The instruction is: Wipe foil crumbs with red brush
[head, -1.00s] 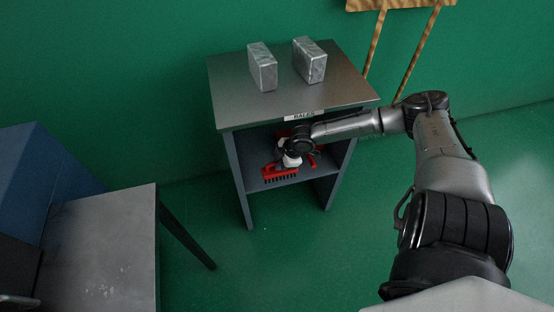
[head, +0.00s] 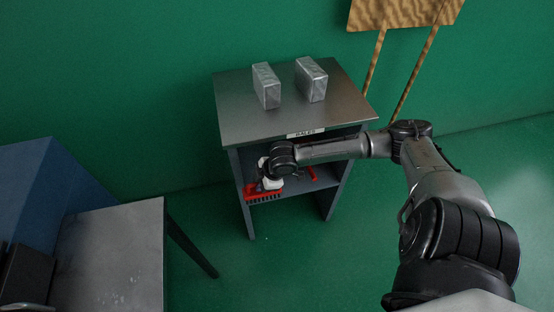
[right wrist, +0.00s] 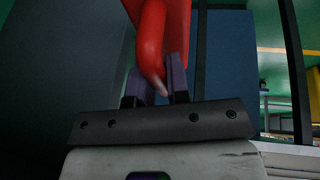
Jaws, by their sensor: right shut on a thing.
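The red brush (head: 264,193) is at the left front of the small grey cabinet's open shelf, dark bristles facing down. I cannot tell whether it touches the shelf. My right gripper (head: 271,183) is shut on it; the right wrist view shows the red handle (right wrist: 152,45) between the dark finger pads (right wrist: 158,88). Small pale foil crumbs (head: 130,287) lie on the grey table (head: 105,245) at lower left, far from the brush. My left gripper is not seen.
Another red item (head: 311,173) shows deeper on the shelf (head: 325,181), partly hidden by my arm. Two foil-wrapped blocks (head: 267,86) stand on the cabinet top (head: 235,110). Green floor (head: 215,235) lies between cabinet and table. A blue panel (head: 50,190) stands behind the table.

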